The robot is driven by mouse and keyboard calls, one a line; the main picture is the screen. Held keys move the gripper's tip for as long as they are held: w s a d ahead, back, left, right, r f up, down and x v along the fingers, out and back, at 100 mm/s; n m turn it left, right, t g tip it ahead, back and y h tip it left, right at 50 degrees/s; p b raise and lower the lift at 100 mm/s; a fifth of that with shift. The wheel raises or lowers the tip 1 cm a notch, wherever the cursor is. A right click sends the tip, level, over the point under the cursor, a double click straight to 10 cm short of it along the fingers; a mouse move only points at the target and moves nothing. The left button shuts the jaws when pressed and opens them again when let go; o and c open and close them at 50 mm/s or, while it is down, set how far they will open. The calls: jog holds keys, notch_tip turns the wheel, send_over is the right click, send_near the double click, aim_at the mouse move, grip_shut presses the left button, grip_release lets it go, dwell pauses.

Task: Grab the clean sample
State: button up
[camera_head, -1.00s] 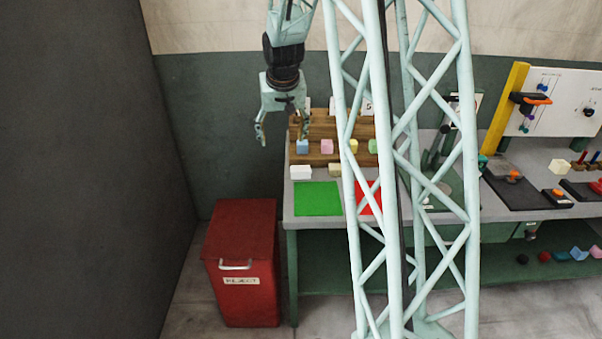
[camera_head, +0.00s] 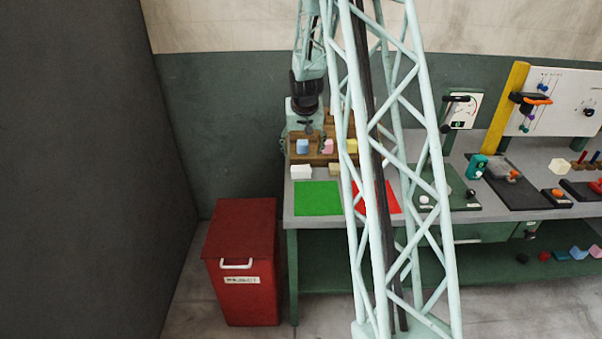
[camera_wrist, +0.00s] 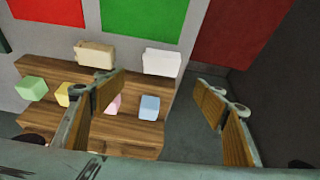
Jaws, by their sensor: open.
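A white block (camera_head: 301,171) sits at the left front of the bench, behind the green square; it also shows in the wrist view (camera_wrist: 161,63). It looks cleaner than the beige, speckled block (camera_head: 335,169) beside it, seen left of it in the wrist view (camera_wrist: 95,54). My gripper (camera_head: 305,147) is open and empty over the wooden rack's left end. In the wrist view its fingers (camera_wrist: 163,83) are spread wide, with the white block showing beyond the gap between their tips. Neither finger appears to touch a block.
The stepped wooden rack (camera_head: 320,158) holds blue (camera_head: 302,146), pink (camera_head: 328,146) and yellow (camera_head: 351,146) cubes; a green cube (camera_wrist: 32,88) shows in the wrist view. Green (camera_head: 317,199) and red (camera_head: 381,197) squares lie in front. A red reject bin (camera_head: 240,262) stands left of the bench.

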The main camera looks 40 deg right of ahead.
aim_at(301, 168)
jog(key=shift+f, duration=0.1)
jog(key=shift+x, duration=4.15)
jog(key=shift+f, duration=0.15)
jog(key=shift+b+x, duration=0.4)
jog(key=shift+x, duration=2.1)
jog(key=shift+a, duration=0.1)
jog(key=c, duration=0.8)
